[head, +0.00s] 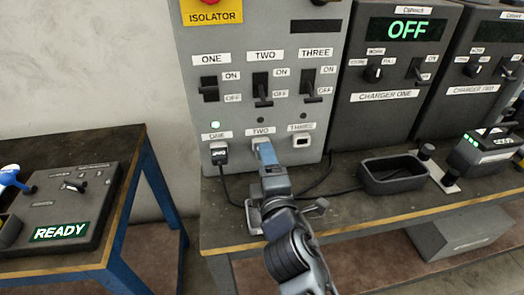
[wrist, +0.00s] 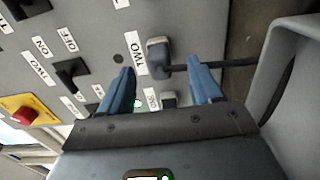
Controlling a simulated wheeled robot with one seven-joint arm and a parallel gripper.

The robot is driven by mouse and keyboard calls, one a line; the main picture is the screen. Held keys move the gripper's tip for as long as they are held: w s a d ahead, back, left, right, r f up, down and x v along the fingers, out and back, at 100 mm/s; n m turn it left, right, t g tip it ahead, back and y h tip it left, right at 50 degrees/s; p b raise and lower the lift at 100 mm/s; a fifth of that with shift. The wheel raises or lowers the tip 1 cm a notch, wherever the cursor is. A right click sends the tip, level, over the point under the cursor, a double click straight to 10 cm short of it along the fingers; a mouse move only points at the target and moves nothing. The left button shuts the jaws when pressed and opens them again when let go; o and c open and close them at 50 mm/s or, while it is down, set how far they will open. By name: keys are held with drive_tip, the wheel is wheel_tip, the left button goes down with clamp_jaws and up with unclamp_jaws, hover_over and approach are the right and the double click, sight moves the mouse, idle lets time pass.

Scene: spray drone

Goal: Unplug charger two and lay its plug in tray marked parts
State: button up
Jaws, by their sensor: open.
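The grey isolator panel (head: 245,60) has sockets ONE, TWO and THREE in a row. In the wrist view a dark plug (wrist: 159,50) sits in the socket by the TWO label, its cable (wrist: 235,63) running right. My gripper (head: 266,152) is at socket TWO and hides most of it in the head view. In the wrist view its blue fingers (wrist: 162,85) are open, with the plug beyond and between them; contact is unclear. Switch TWO (head: 263,97) has its lever down toward OFF, and its lamp is dark. A black open tray (head: 393,187) stands right on the bench; no marking is readable.
A battery-like block (head: 487,150) is right of the tray. Cables lie across the bench (head: 235,235).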

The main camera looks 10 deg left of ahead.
drive_tip(key=shift+x, duration=1.4)
clamp_jaws()
idle(0.6)
drive_tip(key=shift+p+v, duration=0.55)
drive_tip(key=shift+v, duration=2.4)
